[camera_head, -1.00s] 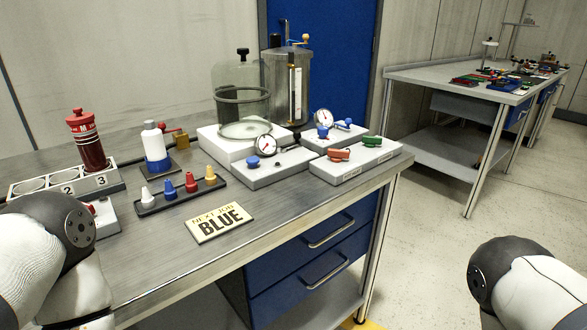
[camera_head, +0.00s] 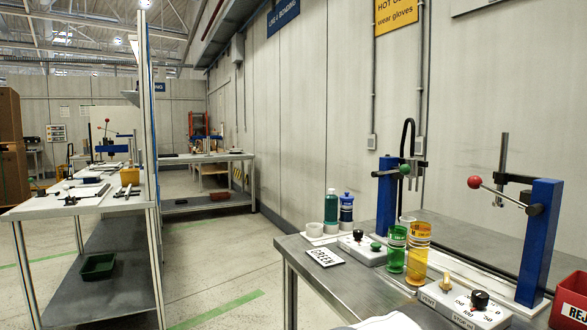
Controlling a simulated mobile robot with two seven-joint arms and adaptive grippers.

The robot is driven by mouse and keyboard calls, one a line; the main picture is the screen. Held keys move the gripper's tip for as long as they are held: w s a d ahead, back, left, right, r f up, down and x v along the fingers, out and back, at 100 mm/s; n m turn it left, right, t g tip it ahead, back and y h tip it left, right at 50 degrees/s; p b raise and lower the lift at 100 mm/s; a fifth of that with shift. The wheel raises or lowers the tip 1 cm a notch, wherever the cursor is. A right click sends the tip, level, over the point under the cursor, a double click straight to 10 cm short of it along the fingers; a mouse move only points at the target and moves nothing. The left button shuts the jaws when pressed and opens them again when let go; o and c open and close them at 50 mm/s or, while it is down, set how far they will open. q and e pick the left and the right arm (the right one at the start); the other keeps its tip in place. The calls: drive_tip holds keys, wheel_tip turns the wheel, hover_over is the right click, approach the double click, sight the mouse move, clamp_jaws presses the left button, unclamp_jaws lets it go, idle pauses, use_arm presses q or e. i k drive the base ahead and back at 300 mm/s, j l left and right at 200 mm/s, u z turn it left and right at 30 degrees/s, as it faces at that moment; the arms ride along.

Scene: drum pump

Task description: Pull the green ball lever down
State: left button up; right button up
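The green ball (camera_head: 405,169) sits at the end of a short lever on the farther blue press post (camera_head: 386,197), at the back of the grey bench (camera_head: 290,250) on the right. The ball stands near the top of the post. Neither of my grippers shows in the head view. A white rounded piece at the bottom edge seems to be part of my arm.
A nearer blue post (camera_head: 540,240) has a red ball lever (camera_head: 474,182). Between them stand a green cup (camera_head: 397,248) and an amber cup (camera_head: 418,255). A "GREEN" card (camera_head: 325,257), control boxes (camera_head: 362,248) and a red bin (camera_head: 570,300) are around.

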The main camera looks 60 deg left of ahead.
sight(405, 170)
drive_tip(key=j+u, duration=0.1)
drive_tip(key=u, duration=1.25)
drive_tip(key=i+j+z, duration=0.2)
drive_tip(key=j, duration=0.25)
drive_tip(key=j+z, duration=0.25)
drive_tip(key=j, duration=0.15)
drive_tip(key=i+j+z, duration=0.2)
drive_tip(key=j, duration=0.3)
drive_tip(key=k, duration=0.1)
